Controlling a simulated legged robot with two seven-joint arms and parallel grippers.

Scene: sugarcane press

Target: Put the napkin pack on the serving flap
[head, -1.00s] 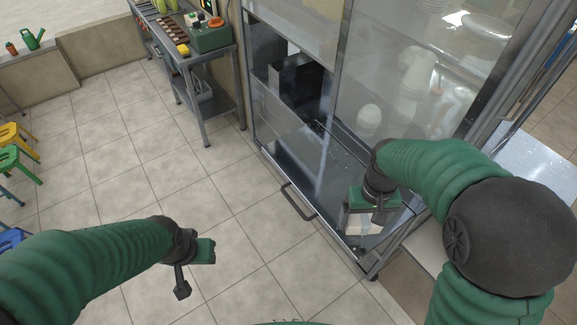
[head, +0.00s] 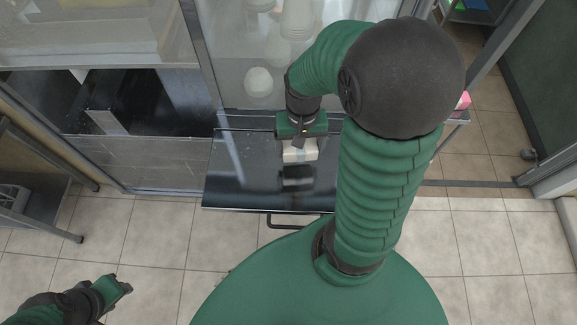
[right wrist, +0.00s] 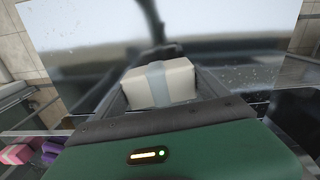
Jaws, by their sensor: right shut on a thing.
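The napkin pack (head: 300,152) is a small cream block with a grey band, clear in the right wrist view (right wrist: 160,82). My right gripper (head: 301,146) is shut on it, with a finger on either side. The serving flap (head: 235,178) is a dark, glossy, flat panel at the front of the glass cabinet. The pack is over its right half, and a dark reflection shows below. I cannot tell how large the gap is. My left gripper (head: 122,286) is at the lower left over the floor, empty; its finger opening is unclear.
The glass cabinet (head: 160,95) stands behind the flap, with white round items (head: 258,82) behind the pane. A handle bar (head: 285,222) juts out below the flap's front edge. A metal shelf table (head: 40,220) stands at left. The flap's left half is clear.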

